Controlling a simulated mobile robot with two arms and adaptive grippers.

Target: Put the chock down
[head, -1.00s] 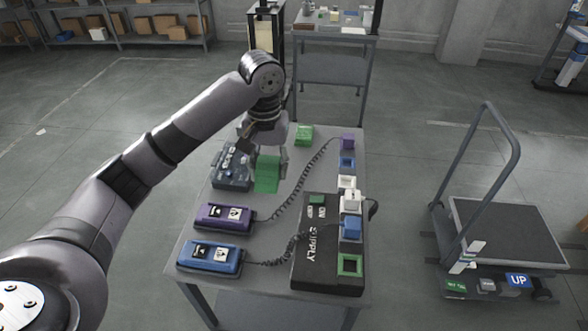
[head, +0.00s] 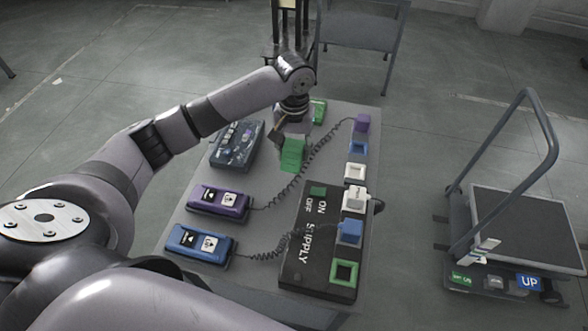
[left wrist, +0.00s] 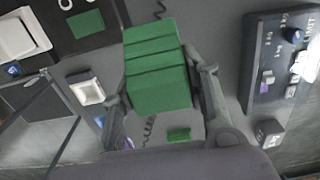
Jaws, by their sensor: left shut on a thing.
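The chock is a green block (head: 292,153) with a grooved face. It is over the grey table, between a dark control box and a coiled cord. My left gripper (head: 286,136) is shut on it, reaching from the left and above. In the left wrist view the chock (left wrist: 157,68) sits between the two fingers, its grooved side showing. I cannot tell whether its underside touches the table. My right gripper is not in view.
On the table (head: 265,190) are the dark control box (head: 237,143), purple (head: 218,202) and blue (head: 200,244) pendants with coiled cords, and a black supply box (head: 322,245). Another green piece (head: 318,110) lies behind my gripper. A cart (head: 525,225) stands right.

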